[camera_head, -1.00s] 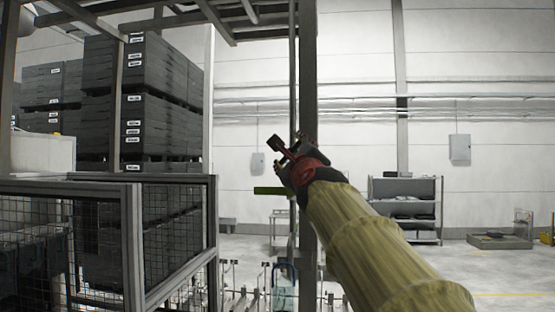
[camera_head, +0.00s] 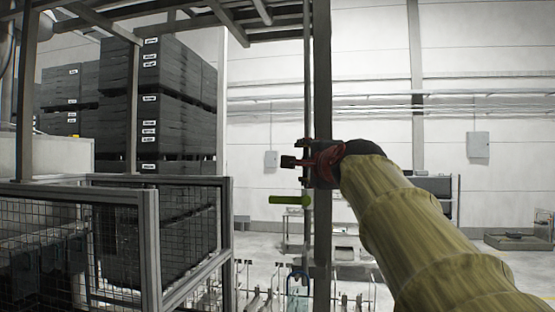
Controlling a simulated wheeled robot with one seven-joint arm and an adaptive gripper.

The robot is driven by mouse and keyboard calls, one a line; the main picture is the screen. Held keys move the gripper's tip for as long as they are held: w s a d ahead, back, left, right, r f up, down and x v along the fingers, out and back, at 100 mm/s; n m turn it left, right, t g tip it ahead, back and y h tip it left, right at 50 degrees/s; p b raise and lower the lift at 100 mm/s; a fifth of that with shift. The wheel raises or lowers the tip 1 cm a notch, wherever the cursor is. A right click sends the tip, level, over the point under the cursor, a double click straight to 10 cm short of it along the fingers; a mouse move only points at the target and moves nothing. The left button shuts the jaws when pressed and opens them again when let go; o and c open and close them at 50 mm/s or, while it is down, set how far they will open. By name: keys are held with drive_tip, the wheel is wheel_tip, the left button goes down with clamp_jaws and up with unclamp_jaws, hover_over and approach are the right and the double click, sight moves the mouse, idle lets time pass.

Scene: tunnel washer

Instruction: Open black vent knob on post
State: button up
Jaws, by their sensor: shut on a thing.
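The dark vertical post (camera_head: 322,75) stands near the picture's middle, with a thin pipe along its left side. The black vent knob (camera_head: 288,162) shows as a small dark block just left of the pipe. My gripper (camera_head: 307,163), with red parts, is at the post at knob height. It is shut, with the black knob at its tip. The fingers and the knob's stem are small and partly hidden by each other, so the exact contact is unclear. My arm comes in from the lower right and hides part of the post's right side.
A green handle (camera_head: 290,200) sticks out left of the post, just below my gripper. A mesh fence (camera_head: 150,240) stands at the left, before stacked dark crates (camera_head: 150,100). Several small valves and pipes stand low by the post. The right floor is mostly clear.

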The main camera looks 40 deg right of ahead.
idle(0.6)
drive_tip(key=o, duration=1.1)
drive_tip(key=shift+o, duration=0.4)
drive_tip(key=v, duration=1.2)
